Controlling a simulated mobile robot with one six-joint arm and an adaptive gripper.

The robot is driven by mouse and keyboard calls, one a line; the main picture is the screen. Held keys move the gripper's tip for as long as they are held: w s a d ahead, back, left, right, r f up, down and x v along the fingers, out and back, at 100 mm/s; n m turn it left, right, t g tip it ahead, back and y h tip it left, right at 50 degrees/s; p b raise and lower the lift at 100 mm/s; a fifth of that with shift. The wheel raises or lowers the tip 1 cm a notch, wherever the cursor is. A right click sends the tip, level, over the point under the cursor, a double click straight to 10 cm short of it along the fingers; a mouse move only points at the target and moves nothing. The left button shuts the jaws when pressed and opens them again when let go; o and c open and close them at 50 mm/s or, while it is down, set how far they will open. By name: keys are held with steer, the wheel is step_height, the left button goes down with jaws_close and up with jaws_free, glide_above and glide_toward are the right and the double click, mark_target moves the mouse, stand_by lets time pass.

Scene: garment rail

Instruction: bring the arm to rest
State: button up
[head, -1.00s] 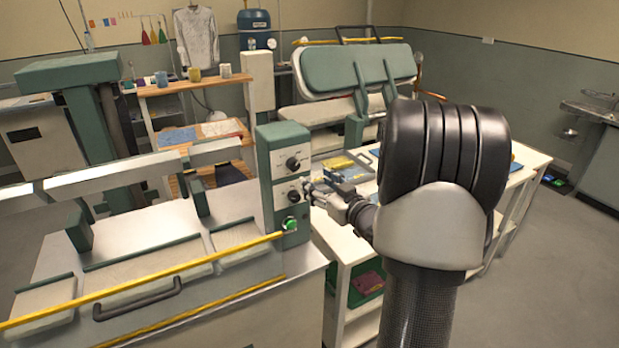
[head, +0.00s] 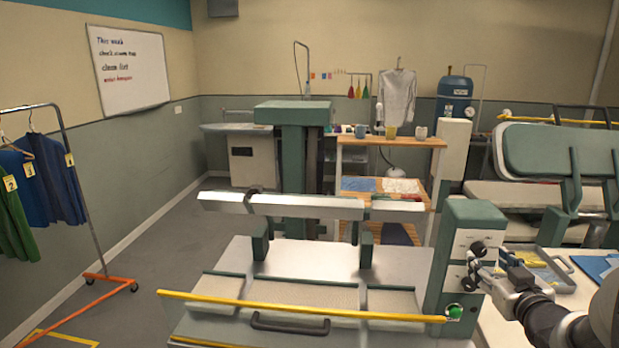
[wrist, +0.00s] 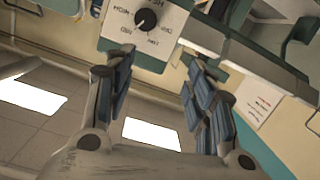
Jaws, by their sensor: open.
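My gripper (head: 490,268) is at the right of the head view, beside the green and white control box (head: 468,255) of the press. In the wrist view my gripper (wrist: 155,95) is open, its two blue-padded fingers apart with nothing between them. A black dial (wrist: 146,19) on the white panel shows beyond the fingertips, and I cannot tell whether anything touches it. In the head view the fingertips cover part of the panel, near a dark knob. A green button (head: 454,312) sits lower on the box.
The press (head: 300,290) with a yellow bar fills the middle front. Right of the box, a white table (head: 520,330) holds a grey tray (head: 553,268) and blue cloth. A garment rail (head: 85,200) with numbered garments stands at the left. Open floor (head: 170,240) lies between rail and press.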

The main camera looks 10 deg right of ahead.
steer(key=s+a+r+n+g, duration=0.1)
steer(key=a+r, duration=0.4)
steer(key=a, duration=0.4)
steer(key=s+a+r+g, duration=0.1)
steer(key=a+r, duration=0.4)
steer(key=a, duration=0.5)
steer(key=s+a+f+g+y, duration=0.1)
steer(key=s+a+f+g, duration=0.2)
steer(key=s, duration=0.5)
steer(key=s+a+f+g+y+b, duration=0.1)
steer(key=s+a+f+g, duration=0.2)
steer(key=s+a+f, duration=0.2)
steer(key=s+a+f+g+y+b, duration=0.1)
steer(key=s+a+f+g, duration=0.2)
steer(key=s+f, duration=0.4)
steer(key=s+a, duration=0.1)
steer(key=s, duration=0.4)
steer(key=shift+s+a+m+y, duration=0.15)
steer(key=shift+s+m+y, duration=0.05)
steer(key=shift+m+y, duration=0.1)
